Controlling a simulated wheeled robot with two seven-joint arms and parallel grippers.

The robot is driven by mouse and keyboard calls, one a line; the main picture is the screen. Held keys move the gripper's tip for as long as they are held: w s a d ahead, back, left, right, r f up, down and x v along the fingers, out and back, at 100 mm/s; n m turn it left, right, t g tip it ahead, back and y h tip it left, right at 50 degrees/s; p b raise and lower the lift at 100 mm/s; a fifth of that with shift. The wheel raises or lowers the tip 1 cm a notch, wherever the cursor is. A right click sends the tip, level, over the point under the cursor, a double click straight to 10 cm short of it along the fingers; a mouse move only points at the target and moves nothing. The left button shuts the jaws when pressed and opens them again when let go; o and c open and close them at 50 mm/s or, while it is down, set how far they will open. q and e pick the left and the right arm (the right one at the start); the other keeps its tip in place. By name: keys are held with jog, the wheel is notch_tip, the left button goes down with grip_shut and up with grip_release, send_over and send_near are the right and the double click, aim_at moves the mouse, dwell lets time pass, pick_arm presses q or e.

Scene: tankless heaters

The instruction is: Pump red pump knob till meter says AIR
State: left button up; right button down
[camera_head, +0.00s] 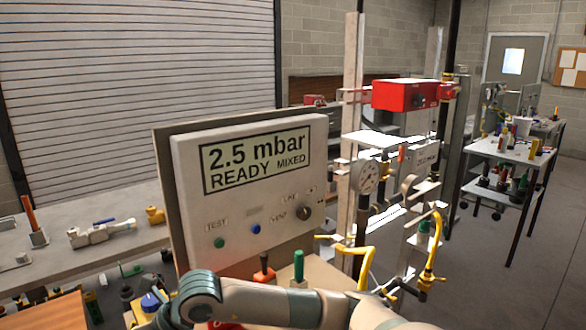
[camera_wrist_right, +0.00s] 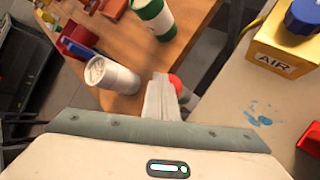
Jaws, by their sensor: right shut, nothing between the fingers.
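The meter panel (camera_head: 250,185) stands upright in the head view; its display (camera_head: 257,160) reads "2.5 mbar READY MIXED". A red-orange knob (camera_head: 263,268) stands in front of the panel, left of a green handle (camera_head: 298,265). In the right wrist view my right gripper (camera_wrist_right: 163,90) is shut and empty. A rounded red knob (camera_wrist_right: 176,84) shows right at its fingertips, partly hidden by them; I cannot tell whether they touch, or whether it is the same knob. My right arm crosses the bottom of the head view, its gripper hidden there. My left gripper is not in view.
A yellow box marked AIR (camera_wrist_right: 280,50) with a blue cap is right of the fingers. A white cylinder (camera_wrist_right: 112,75) and a green-and-white container (camera_wrist_right: 155,18) stand left and above. A pressure gauge (camera_head: 366,178) and yellow pipes (camera_head: 357,255) are right of the panel.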

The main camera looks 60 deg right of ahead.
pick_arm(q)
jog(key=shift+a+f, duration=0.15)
pick_arm(e)
jog(key=shift+f, duration=0.1)
jog(key=shift+w+a+r+p, duration=0.15)
jog(key=shift+r+p, duration=0.6)
jog(key=shift+r, duration=0.35)
jog(key=shift+r+p, duration=1.1)
jog(key=shift+r, duration=0.9)
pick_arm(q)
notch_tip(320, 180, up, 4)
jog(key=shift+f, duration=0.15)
pick_arm(e)
jog(key=shift+r, duration=0.15)
